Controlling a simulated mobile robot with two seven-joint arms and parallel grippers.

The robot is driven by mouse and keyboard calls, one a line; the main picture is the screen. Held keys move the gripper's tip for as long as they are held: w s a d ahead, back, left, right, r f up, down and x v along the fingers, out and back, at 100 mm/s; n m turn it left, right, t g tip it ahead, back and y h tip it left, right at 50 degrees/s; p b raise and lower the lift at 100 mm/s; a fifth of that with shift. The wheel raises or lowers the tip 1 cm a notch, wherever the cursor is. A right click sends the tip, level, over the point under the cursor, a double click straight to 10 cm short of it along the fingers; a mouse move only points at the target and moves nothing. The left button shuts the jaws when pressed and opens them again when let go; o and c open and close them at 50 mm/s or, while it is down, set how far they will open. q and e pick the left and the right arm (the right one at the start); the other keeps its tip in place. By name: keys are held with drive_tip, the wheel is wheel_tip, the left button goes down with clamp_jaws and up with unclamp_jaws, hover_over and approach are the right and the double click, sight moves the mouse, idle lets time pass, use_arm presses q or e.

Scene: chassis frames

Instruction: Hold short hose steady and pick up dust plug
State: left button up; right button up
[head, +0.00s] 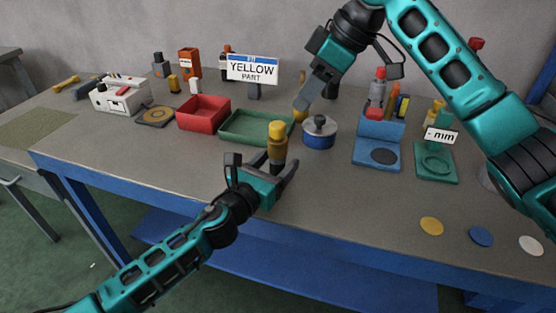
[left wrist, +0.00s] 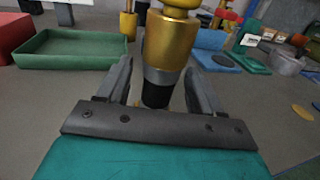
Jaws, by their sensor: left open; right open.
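An upright piece with a gold top and dark lower part (head: 278,137), which looks like the short hose, stands near the table's front edge. My left gripper (head: 280,164) is open, its fingers on either side of it. In the left wrist view the gold and black piece (left wrist: 172,48) rises between the two fingers; contact cannot be told. My right gripper (head: 308,98) is open, pointing down behind the green tray's right end. A small yellow-gold piece (head: 299,115) is just below its fingertips. I cannot tell which piece is the dust plug.
A green tray (head: 233,139) and red bin (head: 203,125) stand left. Blue (head: 376,168) and green (head: 436,176) stands are farther right. Coloured discs (head: 431,226) lie at the front right. The front middle is clear.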

use_arm(q)
drive_tip(key=shift+w+d, duration=0.3)
drive_tip(key=shift+w, duration=0.15)
drive_tip(key=shift+c, duration=0.5)
drive_tip(key=c, duration=1.1)
